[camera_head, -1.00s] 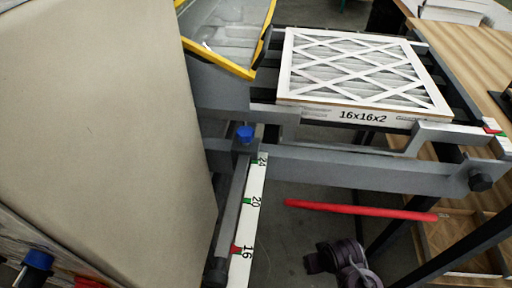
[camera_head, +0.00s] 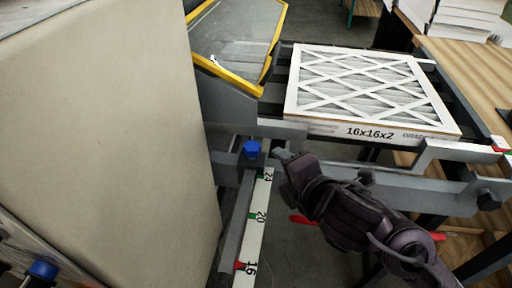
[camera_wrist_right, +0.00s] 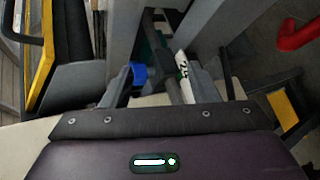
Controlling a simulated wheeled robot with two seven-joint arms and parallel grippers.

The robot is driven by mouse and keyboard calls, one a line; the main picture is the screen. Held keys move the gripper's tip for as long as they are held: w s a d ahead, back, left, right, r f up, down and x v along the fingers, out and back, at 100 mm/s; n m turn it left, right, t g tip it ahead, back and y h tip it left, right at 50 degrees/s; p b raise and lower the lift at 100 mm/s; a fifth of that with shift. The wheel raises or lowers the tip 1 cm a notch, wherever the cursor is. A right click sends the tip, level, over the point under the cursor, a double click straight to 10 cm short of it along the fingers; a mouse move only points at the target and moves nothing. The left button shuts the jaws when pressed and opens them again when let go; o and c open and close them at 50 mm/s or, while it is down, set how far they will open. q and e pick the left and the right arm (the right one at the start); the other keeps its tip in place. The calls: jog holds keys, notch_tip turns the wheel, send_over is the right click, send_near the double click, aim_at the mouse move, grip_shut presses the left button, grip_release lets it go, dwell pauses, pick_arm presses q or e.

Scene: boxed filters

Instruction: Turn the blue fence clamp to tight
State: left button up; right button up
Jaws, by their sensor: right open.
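The blue fence clamp (camera_head: 251,149) is a small blue knob at the far end of the ruled rail (camera_head: 257,225), by the "24" mark. It also shows in the right wrist view (camera_wrist_right: 139,74), left of the middle. My right gripper (camera_head: 282,156) is just to the right of the clamp in the head view, pointing at it, with a small gap and nothing held. Its jaws are open; in the wrist view the fingers (camera_wrist_right: 178,78) reach forward past the dark palm edge. My left gripper is not in view.
A boxed filter marked 16x16x2 (camera_head: 365,90) lies on the grey frame behind my right arm. A large beige panel (camera_head: 110,130) stands close on the left. A yellow-edged guard (camera_head: 238,40) is behind the clamp. Another blue knob (camera_head: 43,270) is at lower left. A red bar (camera_wrist_right: 298,35) is at right.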

aim_at(254, 148)
jog(key=w+a+n+y, duration=0.1)
jog(key=w+a+n, duration=0.1)
jog(key=n, duration=0.4)
jog(key=w+a+n+y, duration=0.1)
jog(key=a+n, duration=0.1)
jog(key=n, duration=0.4)
jog(key=w+a+n, duration=0.2)
jog(key=n, duration=0.4)
jog(key=shift+w+r+g+y+b, duration=0.2)
jog(key=shift+w+g+y+b, duration=0.1)
jog(key=shift+w+y+b, duration=0.1)
jog(key=shift+s, duration=0.1)
